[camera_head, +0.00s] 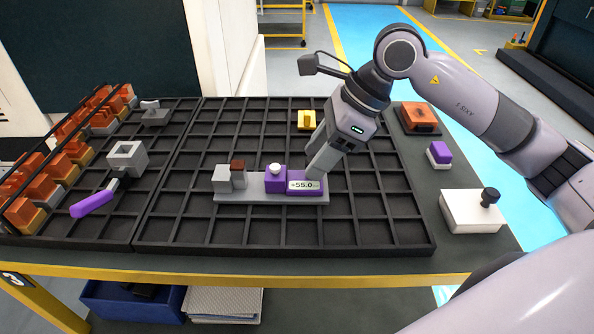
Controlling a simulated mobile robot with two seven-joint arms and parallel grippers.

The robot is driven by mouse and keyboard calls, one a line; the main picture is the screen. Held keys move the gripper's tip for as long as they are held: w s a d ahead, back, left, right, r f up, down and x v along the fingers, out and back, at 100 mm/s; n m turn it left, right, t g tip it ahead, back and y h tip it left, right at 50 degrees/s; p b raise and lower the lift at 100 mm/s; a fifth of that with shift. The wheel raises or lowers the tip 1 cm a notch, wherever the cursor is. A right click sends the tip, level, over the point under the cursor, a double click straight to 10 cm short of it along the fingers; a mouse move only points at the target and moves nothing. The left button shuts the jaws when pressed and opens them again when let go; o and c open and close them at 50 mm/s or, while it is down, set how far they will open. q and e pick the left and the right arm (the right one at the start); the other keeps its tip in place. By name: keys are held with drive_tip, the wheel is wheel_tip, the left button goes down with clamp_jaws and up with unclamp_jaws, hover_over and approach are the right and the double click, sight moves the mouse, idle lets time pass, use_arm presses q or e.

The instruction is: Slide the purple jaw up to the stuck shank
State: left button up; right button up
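The purple jaw (276,182) sits on a grey rail (262,198) on the black gridded table. It has a round white knob on top, and a purple block with a display reading +55.0 (303,186) adjoins its right side. At the rail's left end is a grey block (222,178) with a small brown-red piece (237,167) beside it, perhaps the shank. A gap separates this piece from the purple jaw. My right gripper (310,165) points down just behind and right of the jaw. Its two fingers look apart and empty; contact is unclear. My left gripper is out of view.
A grey socket with a purple handle (92,204) lies at left, near a rack of orange-topped blocks (42,187). A yellow block (307,119) stands behind the rail. A white box (471,212), purple-topped block (439,153) and orange block (417,117) line the right side.

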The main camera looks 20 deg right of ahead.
sight(286, 171)
drive_tip(key=c, duration=0.5)
drive_tip(key=shift+w+a, duration=0.15)
drive_tip(key=shift+a, duration=0.1)
drive_tip(key=shift+w+a, duration=0.3)
drive_tip(key=shift+a, duration=0.3)
drive_tip(key=shift+w+a, duration=0.3)
drive_tip(key=shift+a, duration=0.3)
drive_tip(key=o, duration=0.8)
wheel_tip(286, 171, up, 4)
drive_tip(key=p, duration=0.3)
drive_tip(key=shift+r, duration=0.25)
drive_tip(key=shift+r+p, duration=0.6)
drive_tip(key=shift+r, duration=0.2)
